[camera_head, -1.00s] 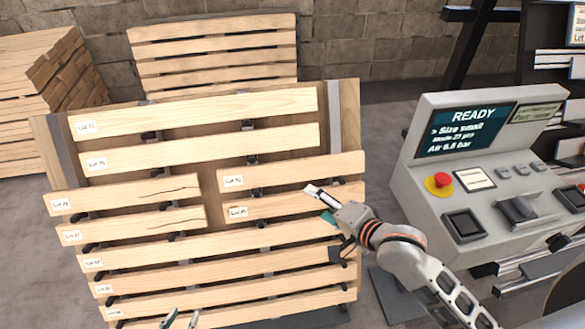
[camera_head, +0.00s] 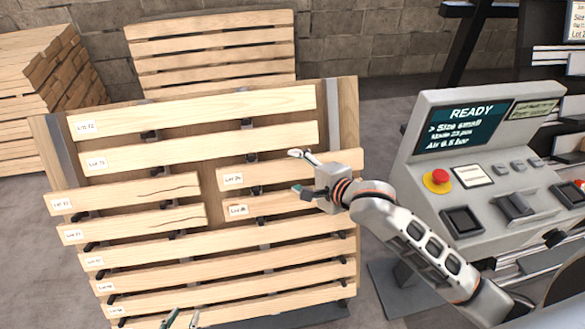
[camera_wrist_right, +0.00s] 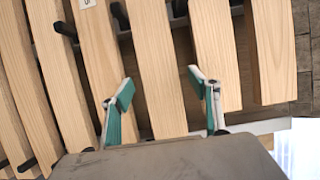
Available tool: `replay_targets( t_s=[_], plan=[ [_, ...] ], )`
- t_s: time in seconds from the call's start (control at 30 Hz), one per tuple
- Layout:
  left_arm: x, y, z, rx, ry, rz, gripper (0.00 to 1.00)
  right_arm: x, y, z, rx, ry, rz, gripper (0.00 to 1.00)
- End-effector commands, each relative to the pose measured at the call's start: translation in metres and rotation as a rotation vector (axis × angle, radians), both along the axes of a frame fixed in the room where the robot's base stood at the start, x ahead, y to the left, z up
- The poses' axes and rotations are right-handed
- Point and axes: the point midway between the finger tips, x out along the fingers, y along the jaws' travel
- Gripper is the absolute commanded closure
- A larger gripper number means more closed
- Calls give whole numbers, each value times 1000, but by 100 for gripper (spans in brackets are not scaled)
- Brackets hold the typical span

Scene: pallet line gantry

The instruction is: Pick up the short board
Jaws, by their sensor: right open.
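Several short boards hang on the rack in the head view. On the right are an upper short board (camera_head: 240,178) and a lower one (camera_head: 268,203), both labelled. On the left are an upper (camera_head: 130,193) and a lower short board (camera_head: 135,226), each with dark crack lines. My right gripper (camera_head: 298,172) is open in front of the upper right short board, partly hiding the right pair. In the right wrist view, its fingers (camera_wrist_right: 161,86) stand apart on either side of a board (camera_wrist_right: 155,50), without closing on it. My left gripper (camera_head: 181,319) shows only its separated fingertips at the bottom edge.
Long boards (camera_head: 200,109) lie above and below the short ones on the rack's black pegs. A console (camera_head: 480,190) with a red button (camera_head: 436,180) stands at right, near my right arm. Stacked wood (camera_head: 40,90) and another slatted pallet (camera_head: 215,55) stand behind.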

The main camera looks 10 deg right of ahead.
Motion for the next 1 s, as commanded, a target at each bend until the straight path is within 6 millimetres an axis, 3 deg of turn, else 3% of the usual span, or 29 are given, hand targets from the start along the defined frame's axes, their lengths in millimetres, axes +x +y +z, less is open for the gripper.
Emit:
replay_targets(
  t_s=[0.13,0.37,0.57,1.0],
  plan=[
    [3,2,2,5,-5,-4,68,10,4,-5,-1,0,-2,39],
    [5,2,3,5,-9,-4,68,11,5,-6,0,0,-1,39],
    [5,0,3,0,-8,-1,68,11,4,-6,0,0,-1,86],
    [1,-3,1,-8,0,6,68,7,3,-1,2,-1,0,86]
  ],
)
